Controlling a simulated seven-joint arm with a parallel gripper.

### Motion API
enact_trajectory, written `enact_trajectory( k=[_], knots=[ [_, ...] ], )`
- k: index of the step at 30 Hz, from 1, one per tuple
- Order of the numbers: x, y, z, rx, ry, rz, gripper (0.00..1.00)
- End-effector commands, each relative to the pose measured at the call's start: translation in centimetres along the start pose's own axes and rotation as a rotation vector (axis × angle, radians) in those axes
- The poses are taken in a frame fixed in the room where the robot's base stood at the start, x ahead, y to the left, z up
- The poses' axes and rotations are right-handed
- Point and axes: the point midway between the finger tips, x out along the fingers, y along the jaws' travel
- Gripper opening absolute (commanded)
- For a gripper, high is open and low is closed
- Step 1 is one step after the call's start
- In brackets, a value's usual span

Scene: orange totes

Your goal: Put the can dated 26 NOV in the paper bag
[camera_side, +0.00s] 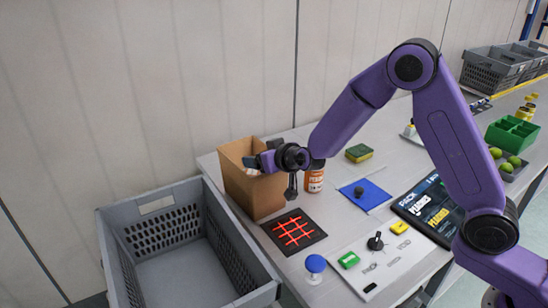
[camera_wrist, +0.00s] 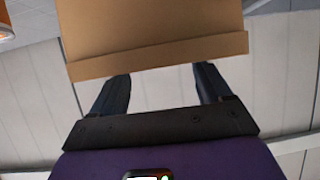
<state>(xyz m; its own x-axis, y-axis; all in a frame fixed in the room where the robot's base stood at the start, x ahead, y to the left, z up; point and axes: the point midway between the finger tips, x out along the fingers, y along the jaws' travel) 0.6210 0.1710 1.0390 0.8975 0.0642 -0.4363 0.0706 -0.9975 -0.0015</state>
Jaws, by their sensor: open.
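The brown paper bag (camera_side: 262,196) stands upright at the table's left end; its wall and rim also fill the upper middle of the wrist view (camera_wrist: 155,35). My gripper (camera_side: 255,161) is at the bag's mouth. In the wrist view, the fingers of my gripper (camera_wrist: 162,78) are apart, with nothing visible between them and their tips hidden behind the bag's edge. A small pale patch shows by the fingers in the side view; I cannot tell what it is. An orange can with a white label (camera_side: 314,180) stands right of the bag, partly behind my wrist. Its date is unreadable.
A grey crate (camera_side: 185,194) stands at the front left, beside the table. A black mat with a red grid (camera_side: 294,230), a blue-lidded jar (camera_side: 315,266), a blue cloth (camera_side: 372,195) and a sponge (camera_side: 359,153) lie nearby. A green tray (camera_side: 511,134) is far right.

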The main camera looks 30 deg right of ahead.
Motion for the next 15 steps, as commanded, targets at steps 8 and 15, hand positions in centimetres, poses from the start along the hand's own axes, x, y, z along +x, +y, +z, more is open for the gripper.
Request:
enact_trajectory(
  k=[8, 15],
  knots=[
    [-4.4, -0.1, -0.1, 0.0, 0.002, -0.002, 0.78],
    [-5.9, 0.0, 0.0, 0.001, 0.002, 0.001, 0.78]
  ],
)
